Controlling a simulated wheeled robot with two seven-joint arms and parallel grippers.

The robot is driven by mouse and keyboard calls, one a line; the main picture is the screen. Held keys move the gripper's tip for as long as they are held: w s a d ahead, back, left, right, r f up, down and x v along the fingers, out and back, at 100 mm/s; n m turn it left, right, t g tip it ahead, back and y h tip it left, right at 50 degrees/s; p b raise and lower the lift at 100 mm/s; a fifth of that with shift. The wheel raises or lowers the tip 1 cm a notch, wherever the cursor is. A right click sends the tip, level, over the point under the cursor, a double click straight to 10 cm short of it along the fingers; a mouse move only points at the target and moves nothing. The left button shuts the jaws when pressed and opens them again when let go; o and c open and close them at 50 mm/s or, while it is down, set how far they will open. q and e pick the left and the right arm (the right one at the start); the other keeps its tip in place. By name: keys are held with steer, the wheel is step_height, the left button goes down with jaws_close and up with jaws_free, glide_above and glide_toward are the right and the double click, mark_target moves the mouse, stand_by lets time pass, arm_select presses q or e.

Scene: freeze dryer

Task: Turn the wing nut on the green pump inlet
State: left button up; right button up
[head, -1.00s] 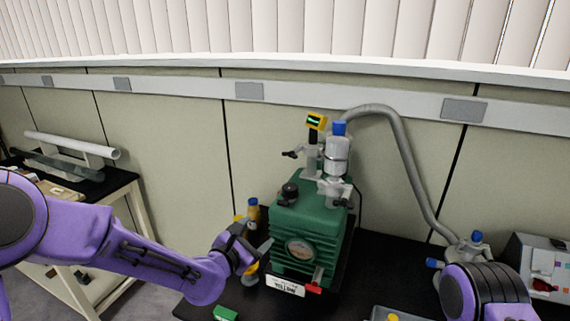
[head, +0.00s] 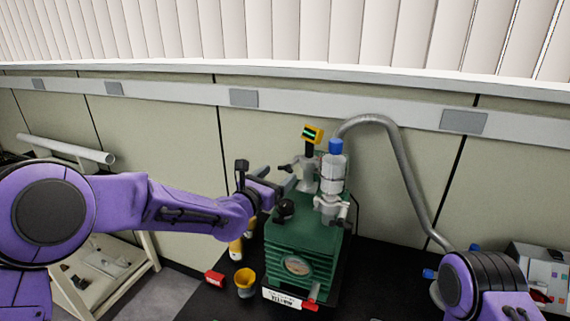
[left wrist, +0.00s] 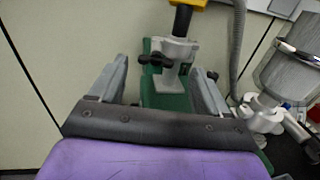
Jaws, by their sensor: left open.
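The green pump (head: 300,245) stands on the black bench. On its top is a grey metal fitting with a dark wing nut (head: 286,168) on its left side and a yellow-topped gauge above it. In the left wrist view the dark wing nut (left wrist: 152,61) lies between my fingers, ahead of them, on the pale fitting (left wrist: 174,52). My left gripper (head: 270,181) is open and empty, left of the fitting at about its height. I cannot tell whether a finger touches the nut. My right gripper is out of view; only part of my right arm shows.
A second fitting (head: 328,203) with a blue-capped vessel stands to the right, with a grey hose (head: 402,165) arching right. The wall is close behind.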

mark_target(284, 170)
arm_select(q)
steer(key=x, duration=0.3)
steer(key=p+x, duration=0.1)
steer(key=x, duration=0.1)
steer(key=shift+w+a+f, duration=0.15)
steer(key=shift+a+f, duration=0.15)
steer(key=shift+f, duration=0.1)
steer(key=shift+s+r, duration=0.15)
steer(key=shift+s, duration=0.2)
steer(key=shift+c, duration=0.9)
steer(key=c, duration=0.9)
steer(key=shift+f, duration=0.4)
steer(key=shift+f+b, duration=0.1)
steer(key=shift+b, duration=0.3)
steer(key=shift+a+m, duration=0.1)
steer(key=shift+m, duration=0.5)
steer(key=m+b, duration=0.2)
steer(key=shift+m+b, duration=0.3)
steer(key=shift+b, duration=0.05)
steer(key=shift+r+m+b, duration=0.3)
steer(key=shift+m, duration=0.6)
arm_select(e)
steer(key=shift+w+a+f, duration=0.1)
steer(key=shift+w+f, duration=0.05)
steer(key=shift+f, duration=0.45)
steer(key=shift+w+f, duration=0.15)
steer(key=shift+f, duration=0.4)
